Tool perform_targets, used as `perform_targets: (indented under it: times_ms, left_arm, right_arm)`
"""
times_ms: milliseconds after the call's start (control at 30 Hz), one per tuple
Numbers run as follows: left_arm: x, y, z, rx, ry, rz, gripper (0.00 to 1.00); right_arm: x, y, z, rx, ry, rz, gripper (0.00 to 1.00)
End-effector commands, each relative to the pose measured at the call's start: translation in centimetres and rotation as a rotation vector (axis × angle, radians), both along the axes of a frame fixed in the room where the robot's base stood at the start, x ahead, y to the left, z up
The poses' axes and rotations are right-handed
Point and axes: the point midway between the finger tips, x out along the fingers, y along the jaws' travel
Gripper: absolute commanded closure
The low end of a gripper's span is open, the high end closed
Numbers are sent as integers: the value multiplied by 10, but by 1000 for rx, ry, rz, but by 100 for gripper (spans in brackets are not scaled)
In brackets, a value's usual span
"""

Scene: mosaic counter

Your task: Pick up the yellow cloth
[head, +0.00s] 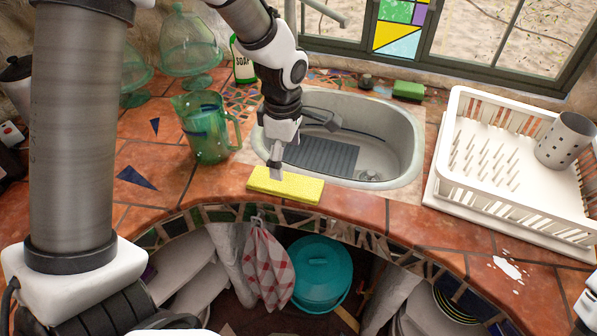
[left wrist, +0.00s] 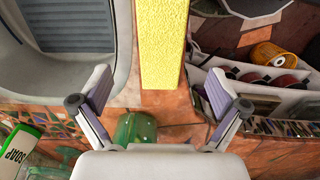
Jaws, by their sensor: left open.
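The yellow cloth (head: 298,187) is a flat, rectangular, sponge-like piece lying on the tiled counter in front of the sink, close to the counter's front edge. In the left wrist view the yellow cloth (left wrist: 164,45) runs down from the top of the picture, in line with the gap between my fingers. My left gripper (head: 276,170) points down over the left end of the cloth. In the left wrist view my left gripper (left wrist: 160,92) is open, with one finger on each side of the gap and nothing held. I cannot tell whether it touches the cloth. My right gripper is not in view.
The sink (head: 401,150) is just behind the cloth. A green pitcher (head: 207,130) stands to the left, and a soap bottle (head: 243,62) behind it. A white dish rack (head: 470,205) stands on the right. Below the counter edge are a checked towel (head: 267,265) and a teal pot (head: 322,270).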

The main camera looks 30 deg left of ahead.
Motion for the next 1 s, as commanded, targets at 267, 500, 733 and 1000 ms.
perform_targets:
  times_ms: [267,500,733,1000]
  left_arm:
    - [-1,2,-25,3,4,24,2]
    - [-3,4,-66,3,4,21,2]
    - [-2,4,-74,3,0,21,2]
    - [-2,4,-74,3,1,21,66]
  right_arm:
    - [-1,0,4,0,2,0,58]
    - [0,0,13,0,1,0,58]
    - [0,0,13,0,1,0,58]
    - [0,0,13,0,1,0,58]
